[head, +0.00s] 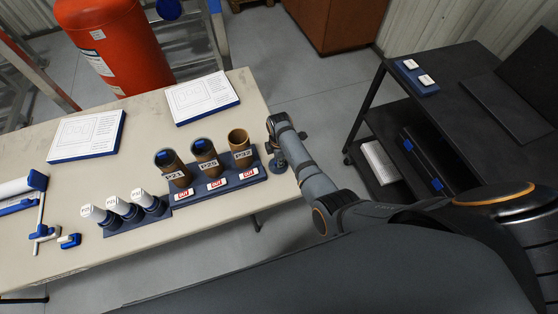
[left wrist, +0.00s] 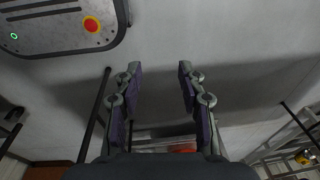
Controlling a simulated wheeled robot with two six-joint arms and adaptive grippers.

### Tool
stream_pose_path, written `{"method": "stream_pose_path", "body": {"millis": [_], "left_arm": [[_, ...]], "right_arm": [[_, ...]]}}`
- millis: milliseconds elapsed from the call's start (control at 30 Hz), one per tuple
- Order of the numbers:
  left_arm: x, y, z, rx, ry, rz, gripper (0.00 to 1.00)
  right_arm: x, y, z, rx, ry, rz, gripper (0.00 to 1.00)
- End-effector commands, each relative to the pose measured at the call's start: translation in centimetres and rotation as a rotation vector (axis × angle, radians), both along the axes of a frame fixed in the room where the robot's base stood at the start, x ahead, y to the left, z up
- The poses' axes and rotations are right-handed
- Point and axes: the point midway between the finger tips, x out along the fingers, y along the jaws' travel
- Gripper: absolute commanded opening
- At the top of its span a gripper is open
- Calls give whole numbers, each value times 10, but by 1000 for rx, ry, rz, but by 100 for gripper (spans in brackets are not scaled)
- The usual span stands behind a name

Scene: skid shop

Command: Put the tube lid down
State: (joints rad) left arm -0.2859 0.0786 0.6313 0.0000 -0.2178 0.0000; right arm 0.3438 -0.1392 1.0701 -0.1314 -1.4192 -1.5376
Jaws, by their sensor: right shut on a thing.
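My right gripper (head: 275,148) points down over the right end of the beige table (head: 239,95) and is shut on the tube lid (head: 279,166), a small dark blue round piece at its fingertips. Whether the lid touches the table cannot be told. To its left, three brown tubes stand in a blue rack (head: 226,184): P21 (head: 174,172), a middle one (head: 206,160) and P32 (head: 240,150). P21 and the middle tube show blue inside their mouths; P32 looks open and empty. In the left wrist view my left gripper (left wrist: 155,75) is open and empty.
Red OUT cards lie before the tubes. Several white-topped cylinders (head: 120,206) stand at the rack's left. Two drawing boards (head: 88,135) lie behind. A black cart (head: 465,85) stands right, across a floor gap. An orange cylinder (head: 115,40) stands behind the table.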

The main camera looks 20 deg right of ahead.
Motion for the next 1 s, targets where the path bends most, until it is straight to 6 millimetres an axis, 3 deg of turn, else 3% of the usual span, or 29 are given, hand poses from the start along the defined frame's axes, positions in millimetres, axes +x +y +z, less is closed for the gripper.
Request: {"method": "stream_pose_path", "body": {"millis": [67, 100, 267, 567, 667, 1000], "left_arm": [[-6, 0, -2, 0, 9, 1, 40], [-10, 0, -2, 0, 15, 0, 40], [-23, 0, -3, 1, 34, 1, 40], [-21, 1, -2, 1, 32, 0, 40], [-20, 1, 0, 1, 31, 0, 40], [-16, 1, 3, 2, 25, 0, 40]], "right_arm": [[0, 0, -3, 0, 0, 0, 0], [1, 0, -3, 0, -1, 0, 13], [0, 0, -2, 0, -1, 0, 33], [0, 0, 0, 0, -1, 0, 33], [1, 0, 11, 1, -4, 0, 33], [1, 0, 90, 1, -5, -1, 33]]}}
